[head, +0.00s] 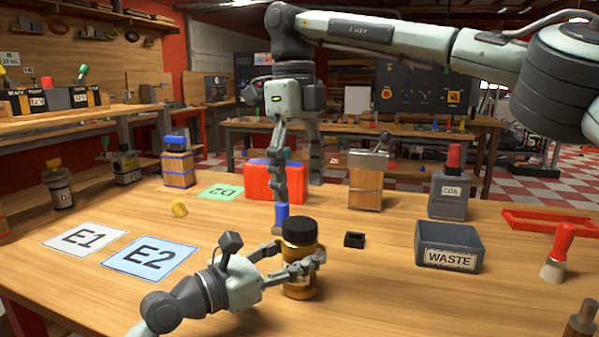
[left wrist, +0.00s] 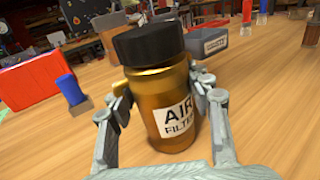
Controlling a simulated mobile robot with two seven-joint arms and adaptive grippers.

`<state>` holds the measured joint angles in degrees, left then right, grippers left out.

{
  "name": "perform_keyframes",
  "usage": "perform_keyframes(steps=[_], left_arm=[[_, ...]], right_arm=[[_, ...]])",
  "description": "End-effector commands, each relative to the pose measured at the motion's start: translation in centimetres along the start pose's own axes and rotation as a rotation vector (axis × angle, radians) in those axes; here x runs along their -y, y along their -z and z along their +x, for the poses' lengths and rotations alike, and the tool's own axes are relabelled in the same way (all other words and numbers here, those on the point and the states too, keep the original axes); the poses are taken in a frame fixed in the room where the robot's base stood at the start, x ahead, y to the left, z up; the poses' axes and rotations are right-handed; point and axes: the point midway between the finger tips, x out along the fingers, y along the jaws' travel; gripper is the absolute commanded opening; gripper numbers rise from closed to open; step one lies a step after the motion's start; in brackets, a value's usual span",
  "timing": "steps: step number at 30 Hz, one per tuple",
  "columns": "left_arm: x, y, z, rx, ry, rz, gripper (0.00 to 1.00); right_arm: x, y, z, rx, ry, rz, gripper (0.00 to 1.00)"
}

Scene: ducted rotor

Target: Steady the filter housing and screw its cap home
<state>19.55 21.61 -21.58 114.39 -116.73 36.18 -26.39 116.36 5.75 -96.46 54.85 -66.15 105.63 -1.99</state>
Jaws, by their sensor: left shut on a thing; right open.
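The filter housing (head: 300,268) is an amber-gold jar standing upright on the table. Its label, reading "AIR FILTER", shows in the left wrist view (left wrist: 178,118). A black cap (head: 300,231) sits on top of it and also shows in the left wrist view (left wrist: 149,44); I cannot tell how far it is screwed on. My left gripper (head: 302,264) is shut around the housing, with a finger on each side in the left wrist view (left wrist: 163,95). My right gripper (head: 298,190) is open and empty, pointing down above and behind the cap, apart from it.
A blue-handled tool (head: 281,216) stands just behind the housing. A small black box (head: 354,240) and the grey WASTE bin (head: 448,246) lie to the right. A red case (head: 262,182) is behind. E1 (head: 85,239) and E2 (head: 150,257) mats are on the left.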

Motion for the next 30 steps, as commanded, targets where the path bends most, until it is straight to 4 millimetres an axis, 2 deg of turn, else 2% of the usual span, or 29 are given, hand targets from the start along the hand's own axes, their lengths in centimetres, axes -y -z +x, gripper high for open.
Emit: perform_keyframes(steps=[3,6,12,25,30], left_arm=[[0.0,0.0,0.0,0.000,0.001,-0.001,0.00],[0.0,0.0,0.0,0.000,0.001,-0.001,0.00],[0.0,0.0,0.0,0.000,0.001,-0.001,0.00],[0.1,0.0,0.0,0.000,0.001,-0.001,0.00],[0.1,0.0,0.0,0.000,0.001,-0.001,0.00]], right_arm=[[0.0,0.1,-0.4,0.024,0.004,-0.281,0.68],[0.0,0.1,-0.7,0.040,0.011,-0.477,0.68],[0.0,0.2,-1.0,0.057,0.026,-0.700,0.68],[0.0,0.2,-0.9,0.059,0.028,-0.741,0.68],[0.0,0.1,0.5,0.057,0.027,-0.740,0.68]])
